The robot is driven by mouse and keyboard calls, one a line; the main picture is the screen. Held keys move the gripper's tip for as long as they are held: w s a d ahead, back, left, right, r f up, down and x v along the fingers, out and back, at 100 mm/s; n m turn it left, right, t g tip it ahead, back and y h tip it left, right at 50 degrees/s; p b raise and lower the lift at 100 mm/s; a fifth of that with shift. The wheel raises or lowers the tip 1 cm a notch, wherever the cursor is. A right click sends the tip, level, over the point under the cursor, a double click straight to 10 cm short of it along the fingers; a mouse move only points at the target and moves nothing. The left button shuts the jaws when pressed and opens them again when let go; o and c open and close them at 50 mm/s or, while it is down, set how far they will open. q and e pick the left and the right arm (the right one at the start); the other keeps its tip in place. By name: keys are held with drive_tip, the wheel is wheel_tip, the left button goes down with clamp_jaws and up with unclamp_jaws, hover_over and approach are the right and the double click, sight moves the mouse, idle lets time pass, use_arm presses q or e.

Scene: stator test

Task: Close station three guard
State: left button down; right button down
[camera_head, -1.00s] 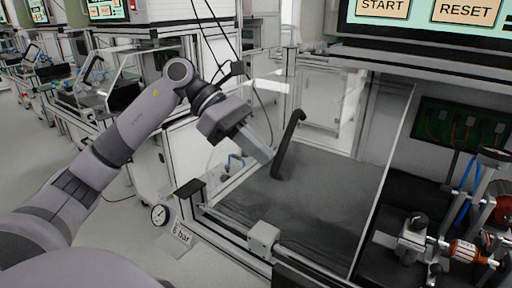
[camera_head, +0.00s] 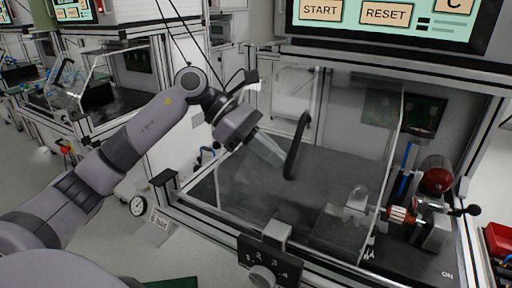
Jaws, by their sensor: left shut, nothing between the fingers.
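The station guard is a clear sliding panel (camera_head: 345,140) across the front of the station. Its right edge stands in front of the fixture (camera_head: 357,204), with part of the fixture seen through the panel and part open to the right of it. A black upright bar handle (camera_head: 299,140) is on the panel. My left gripper (camera_head: 276,157) is shut and empty, with its fingertips at the left side of the handle. They look close against it, but I cannot tell contact for certain. My right gripper is not in view.
A screen with START and RESET buttons (camera_head: 385,14) hangs above. A selector box marked with numbers (camera_head: 268,258) sits on the front rail. A red round part (camera_head: 436,176) stands right of the guard's edge. A pressure gauge (camera_head: 138,206) is at lower left.

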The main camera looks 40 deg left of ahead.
use_arm(q)
drive_tip(key=w+d, duration=0.2)
drive_tip(key=d, duration=2)
drive_tip(key=shift+w, duration=0.2)
drive_tip(key=shift+d, duration=0.15)
